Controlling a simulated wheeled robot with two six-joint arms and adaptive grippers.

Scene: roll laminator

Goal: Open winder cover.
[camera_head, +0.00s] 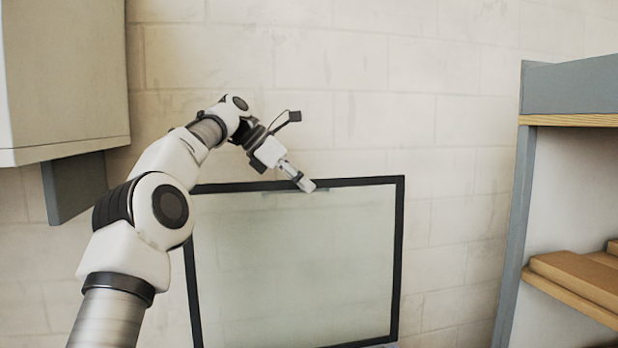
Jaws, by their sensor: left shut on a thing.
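The winder cover (345,258) is a clear panel in a black frame, standing upright in the lower middle of the head view. Its lower edge runs near the bottom of the picture. A thin handle-like bar shows faintly just under its top edge. My left gripper (306,185) reaches in from the left and is shut at the top edge of the cover, beside that bar. The fingertips hide the exact spot they hold. My right gripper does not show.
A pale cabinet (65,75) hangs at the upper left. A grey shelf unit (519,200) with wooden boards (580,278) stands at the right. A pale block wall (400,60) fills the back. The space between the cover and the shelf unit looks free.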

